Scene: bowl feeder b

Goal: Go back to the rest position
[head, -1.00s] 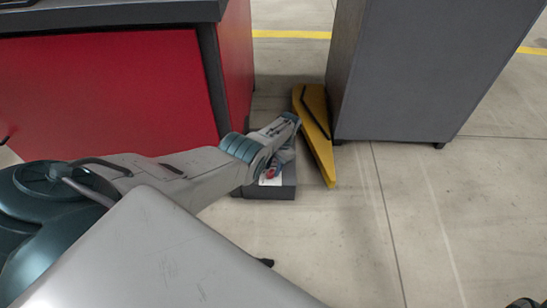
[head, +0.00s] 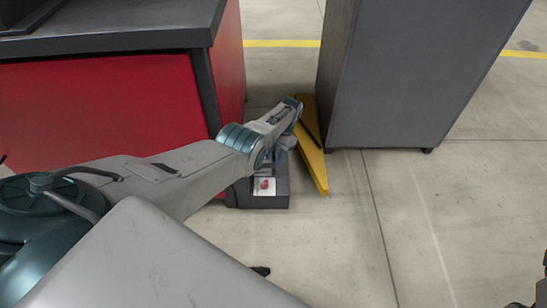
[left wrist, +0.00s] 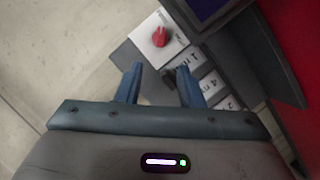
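My left arm reaches out from the lower left in the head view. My left gripper (head: 283,142) is at its far end, above a small grey control box (head: 258,200), with its fingers mostly hidden there. In the left wrist view its two blue fingers (left wrist: 158,84) stand apart and nothing is held between them. Beyond them is the control box, with a red knob (left wrist: 159,37) on a white plate and several white labels (left wrist: 201,76). I cannot make out my right gripper in any view.
A red cabinet (head: 110,110) with a dark top stands left of the control box. A yellow wedge-shaped part (head: 312,160) and a tall grey cabinet (head: 415,75) stand on the right. A dark object with orange (head: 541,285) shows at the right edge. Open floor lies at front right.

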